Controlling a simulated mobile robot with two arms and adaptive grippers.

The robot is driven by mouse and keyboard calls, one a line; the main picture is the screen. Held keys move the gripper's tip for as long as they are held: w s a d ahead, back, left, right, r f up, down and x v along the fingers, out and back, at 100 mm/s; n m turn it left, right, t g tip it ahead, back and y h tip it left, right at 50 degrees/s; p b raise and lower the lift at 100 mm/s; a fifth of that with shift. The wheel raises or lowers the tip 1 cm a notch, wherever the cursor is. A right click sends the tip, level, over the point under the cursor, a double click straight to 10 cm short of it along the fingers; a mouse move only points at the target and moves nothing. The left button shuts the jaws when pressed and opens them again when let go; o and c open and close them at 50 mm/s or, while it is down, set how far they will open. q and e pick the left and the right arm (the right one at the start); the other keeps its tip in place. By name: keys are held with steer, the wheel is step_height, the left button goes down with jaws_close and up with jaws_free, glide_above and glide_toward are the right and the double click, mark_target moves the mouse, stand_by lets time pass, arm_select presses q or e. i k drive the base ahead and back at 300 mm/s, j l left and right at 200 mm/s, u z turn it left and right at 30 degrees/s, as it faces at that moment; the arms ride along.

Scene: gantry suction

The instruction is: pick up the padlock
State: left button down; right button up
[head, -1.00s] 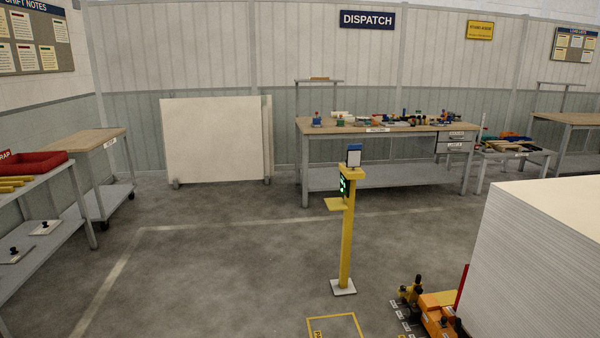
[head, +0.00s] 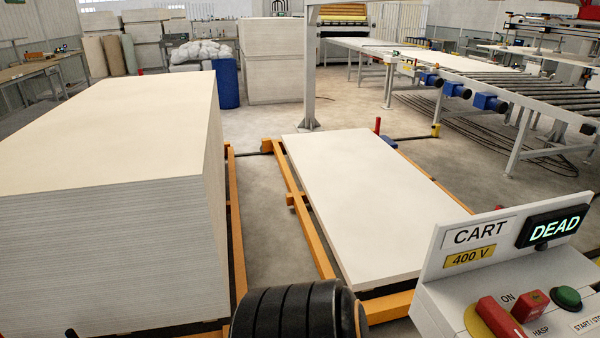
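I cannot make out a padlock in the head view. A white control box (head: 452,292) marked CART and 400 V stands at the lower right. Its display (head: 553,227) reads DEAD. A red handle (head: 500,318) is on the box, beside the word ON. A small red part (head: 531,304) sits near the label HASP, and a green button (head: 566,298) is to its right. Neither of my grippers shows. A black ribbed rounded part at the bottom middle seems to be part of my arm.
A tall stack of white boards (head: 110,235) fills the left. A low board stack (head: 350,190) lies on an orange frame (head: 235,220) in the middle. A roller conveyor (head: 490,95) stands at the right. Grey floor (head: 262,210) shows between the stacks.

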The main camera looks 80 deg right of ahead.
mark_target(530, 306)
steer(key=z, duration=4.15)
steer(key=k+l+z, duration=0.2)
steer(key=k, duration=0.05)
